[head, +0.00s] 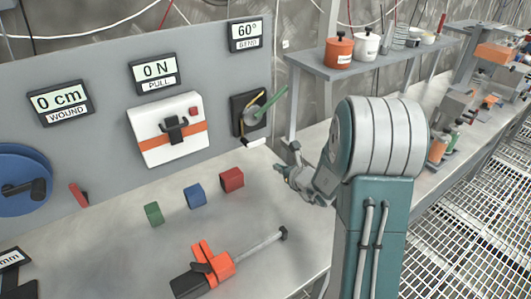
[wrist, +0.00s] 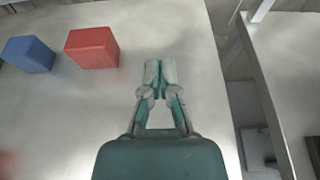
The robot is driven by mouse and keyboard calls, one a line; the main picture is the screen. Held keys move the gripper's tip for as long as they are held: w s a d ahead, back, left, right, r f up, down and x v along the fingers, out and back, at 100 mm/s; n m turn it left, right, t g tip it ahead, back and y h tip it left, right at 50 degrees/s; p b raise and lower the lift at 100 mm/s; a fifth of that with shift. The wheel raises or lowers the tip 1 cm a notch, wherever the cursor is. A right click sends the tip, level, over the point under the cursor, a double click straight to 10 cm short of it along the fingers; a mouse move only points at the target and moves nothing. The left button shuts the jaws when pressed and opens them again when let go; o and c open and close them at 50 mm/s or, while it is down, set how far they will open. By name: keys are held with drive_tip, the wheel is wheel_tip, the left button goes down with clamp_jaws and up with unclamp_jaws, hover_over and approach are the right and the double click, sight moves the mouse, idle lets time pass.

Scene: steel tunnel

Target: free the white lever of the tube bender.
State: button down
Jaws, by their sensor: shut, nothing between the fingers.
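The tube bender (head: 246,114) is a dark plate on the grey panel, under a display reading 60° BEND. A green bar sticks out of it to the upper right, and a thin yellow piece curves over it. The white lever (head: 254,141) points to the lower right at the plate's bottom edge. My gripper (head: 284,164) is shut and empty, apart from the lever, a little below and right of it in the head view. The wrist view shows the closed fingertips (wrist: 160,66) over bare bench; the bender is out of that view.
A red block (head: 231,179), a blue block (head: 194,195) and a green block (head: 153,213) stand on the bench. An orange clamp-like tool (head: 213,265) lies in front. A shelf (head: 368,64) with pots stands right of the panel. Wrist view: a gap lies right of the bench edge.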

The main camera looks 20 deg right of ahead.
drive_tip(key=x, duration=1)
drive_tip(key=shift+f, duration=0.15)
wheel_tip(320, 180, up, 3)
drive_tip(key=shift+s+f, duration=0.1)
drive_tip(key=shift+f, duration=0.05)
drive_tip(key=shift+r, duration=0.75)
